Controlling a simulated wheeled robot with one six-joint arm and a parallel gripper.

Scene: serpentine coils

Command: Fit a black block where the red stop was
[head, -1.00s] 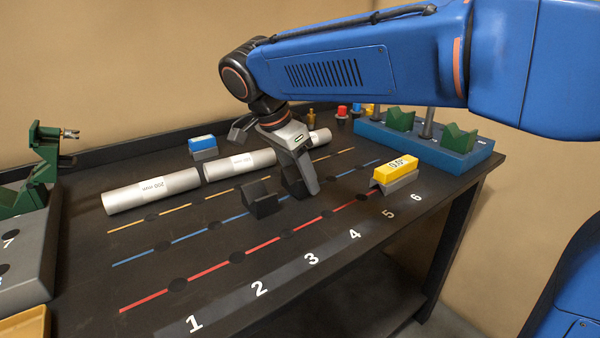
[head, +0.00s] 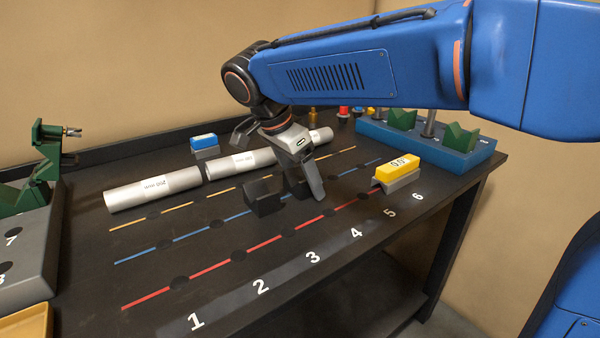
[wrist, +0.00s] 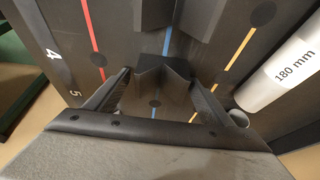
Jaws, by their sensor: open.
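One black V-shaped block (head: 264,199) sits on the dark bench along the blue line, left of my gripper. Its V-groove shows at the top of the wrist view (wrist: 200,18). A second black block (wrist: 160,76) lies between the two fingers in the wrist view, over the blue line; in the head view it is mostly hidden behind the near finger. My gripper (head: 284,165) is open and low over the bench, its fingers (wrist: 157,95) on either side of that block, with gaps showing.
Silver tubes (head: 153,187) lie behind the yellow line. A blue rack (head: 455,150) stands back right.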

